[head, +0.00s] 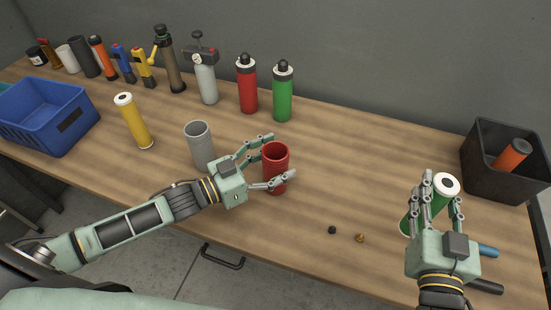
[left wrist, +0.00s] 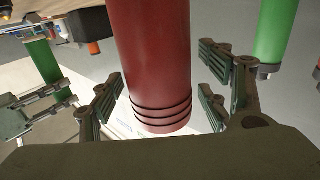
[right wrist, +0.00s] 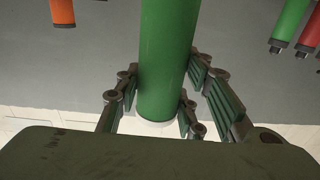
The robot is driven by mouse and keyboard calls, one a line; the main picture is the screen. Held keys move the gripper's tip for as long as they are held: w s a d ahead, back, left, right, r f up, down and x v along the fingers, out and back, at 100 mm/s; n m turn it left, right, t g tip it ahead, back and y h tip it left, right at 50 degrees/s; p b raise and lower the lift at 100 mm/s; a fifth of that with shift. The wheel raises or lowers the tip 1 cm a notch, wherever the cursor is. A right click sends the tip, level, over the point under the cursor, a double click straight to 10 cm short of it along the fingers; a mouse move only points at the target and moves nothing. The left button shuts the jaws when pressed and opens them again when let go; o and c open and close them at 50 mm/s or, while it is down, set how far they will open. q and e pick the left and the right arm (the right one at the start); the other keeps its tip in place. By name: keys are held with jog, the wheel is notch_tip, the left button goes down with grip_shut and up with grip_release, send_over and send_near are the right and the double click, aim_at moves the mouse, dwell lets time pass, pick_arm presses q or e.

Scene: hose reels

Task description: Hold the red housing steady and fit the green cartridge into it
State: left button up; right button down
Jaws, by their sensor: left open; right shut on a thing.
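The red housing (head: 276,158) stands upright on the wooden table, its open top showing in the head view. My left gripper (head: 270,162) is open with its fingers on either side of the housing; the left wrist view shows the red body (left wrist: 155,60) between the spread fingers, with gaps. The green cartridge (head: 441,196) has a white end with a dark centre hole. My right gripper (head: 441,206) is shut on it at the right of the table; the cartridge looks tilted. The right wrist view also shows the green body (right wrist: 165,60) between the fingers.
A grey cup (head: 200,146) stands just left of the housing, and a yellow cartridge (head: 133,121) farther left. Red (head: 247,86) and green (head: 283,93) bottles stand behind. A black bin (head: 484,172) is at right. Two small parts (head: 332,230) lie near the front edge.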

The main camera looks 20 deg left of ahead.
pick_arm(q)
jog(key=c, duration=1.4)
jog(key=shift+a, duration=0.1)
pick_arm(e)
jog(key=w+a+r+n+g+y, duration=0.15)
jog(key=a+r+y, duration=0.25)
jog(key=a, duration=0.7)
jog(key=w+a+r+n+g+y, duration=0.1)
jog(key=w+a+r+n+y, duration=0.2)
jog(key=a, duration=0.8)
jog(key=w+a+r+n+g+y, duration=0.1)
jog(key=a+r+n+y, duration=0.25)
jog(key=a, duration=0.75)
notch_tip(320, 180, down, 9)
jog(key=shift+a, duration=0.4)
